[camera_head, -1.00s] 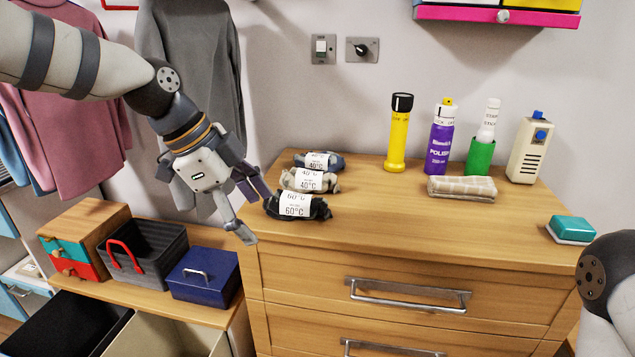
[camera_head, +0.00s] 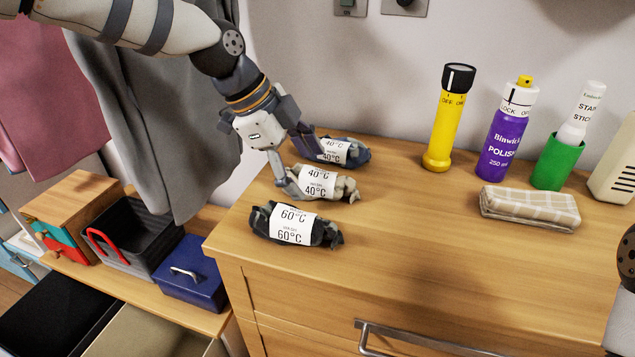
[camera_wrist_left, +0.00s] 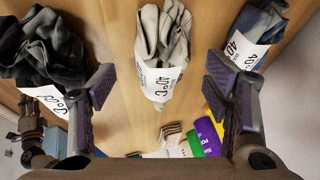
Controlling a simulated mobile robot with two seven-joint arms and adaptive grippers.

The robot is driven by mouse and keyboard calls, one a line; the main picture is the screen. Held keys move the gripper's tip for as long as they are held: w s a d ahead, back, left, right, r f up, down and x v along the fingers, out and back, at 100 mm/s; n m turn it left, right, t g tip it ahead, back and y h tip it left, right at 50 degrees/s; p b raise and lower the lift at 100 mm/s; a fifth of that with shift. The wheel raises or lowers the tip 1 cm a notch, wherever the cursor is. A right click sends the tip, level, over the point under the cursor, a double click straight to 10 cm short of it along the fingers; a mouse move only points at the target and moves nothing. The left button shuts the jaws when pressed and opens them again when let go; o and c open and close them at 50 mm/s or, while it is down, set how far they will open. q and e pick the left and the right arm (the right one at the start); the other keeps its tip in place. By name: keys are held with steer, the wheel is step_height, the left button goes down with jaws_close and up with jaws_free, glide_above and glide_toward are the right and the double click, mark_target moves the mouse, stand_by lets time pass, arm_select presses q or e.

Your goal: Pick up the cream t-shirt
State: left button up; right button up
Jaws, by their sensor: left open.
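The cream t-shirt (camera_head: 322,184) is a small rolled bundle with a white 40°C label. It lies on the wooden chest top between a dark 60°C bundle (camera_head: 268,226) and a blue-grey 40°C bundle (camera_head: 348,150). My left gripper (camera_head: 294,160) is open at the left end of the cream t-shirt, its fingers on either side in the head view. In the left wrist view the cream t-shirt (camera_wrist_left: 164,40) sits centred ahead between the open fingers (camera_wrist_left: 164,92). I cannot tell whether a finger touches it.
A yellow torch (camera_head: 449,118), purple polish can (camera_head: 507,132), green holder (camera_head: 557,163) and folded checked cloth (camera_head: 528,207) stand or lie to the right. Hanging grey clothing (camera_head: 160,110) is behind my left arm. The chest top's front is clear.

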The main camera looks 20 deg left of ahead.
arm_select(q)
steer(key=x, duration=0.2)
steer(key=shift+w+d+f, duration=0.15)
steer(key=shift+f, duration=0.15)
steer(key=c, duration=1.4)
steer(key=shift+o, duration=0.2)
steer(key=shift+r, duration=0.1)
